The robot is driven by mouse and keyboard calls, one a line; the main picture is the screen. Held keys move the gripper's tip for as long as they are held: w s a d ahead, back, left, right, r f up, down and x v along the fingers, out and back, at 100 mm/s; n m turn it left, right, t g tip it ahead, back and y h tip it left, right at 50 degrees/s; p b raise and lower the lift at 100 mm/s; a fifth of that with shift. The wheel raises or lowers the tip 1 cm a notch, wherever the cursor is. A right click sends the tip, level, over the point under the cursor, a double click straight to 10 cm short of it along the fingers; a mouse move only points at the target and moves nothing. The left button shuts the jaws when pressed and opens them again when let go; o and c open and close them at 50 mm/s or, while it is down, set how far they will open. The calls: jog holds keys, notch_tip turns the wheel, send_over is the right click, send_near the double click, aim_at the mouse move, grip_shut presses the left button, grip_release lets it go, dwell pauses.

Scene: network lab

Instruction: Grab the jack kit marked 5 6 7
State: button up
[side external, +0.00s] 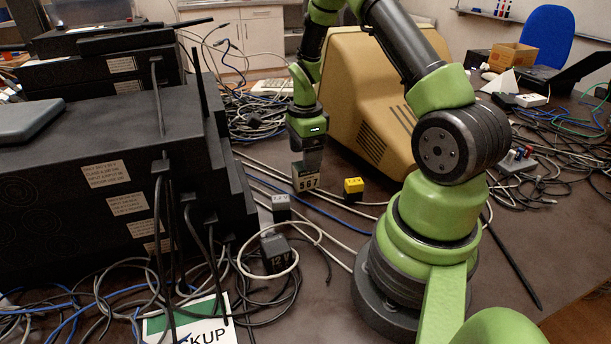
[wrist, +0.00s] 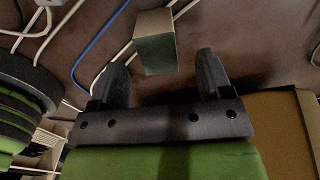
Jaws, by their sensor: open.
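The jack kit marked 5 6 7 (side external: 306,182) is a small box with a pale label on the side facing the side camera. It is on the desk directly below my gripper (side external: 307,158). In the wrist view the box (wrist: 155,52) shows a dark greenish top and a tan side, just beyond and between the fingertips. My gripper (wrist: 158,77) is open, with one finger on either side and nothing between them. In the side view the gripper's lower end overlaps the top of the box, so the exact gap is hidden.
A yellow block (side external: 353,189), a grey block (side external: 281,207) and a black 12 V adapter (side external: 276,253) lie nearby among cables. Black network boxes (side external: 100,170) stand at left. A beige monitor (side external: 360,100) stands close behind my gripper. A white-green sign (side external: 190,322) lies in front.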

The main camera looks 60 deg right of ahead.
aim_at(305, 176)
notch_tip(305, 176, down, 6)
jog(key=shift+r, duration=0.1)
jog(key=shift+c, duration=0.4)
jog(key=c, duration=1)
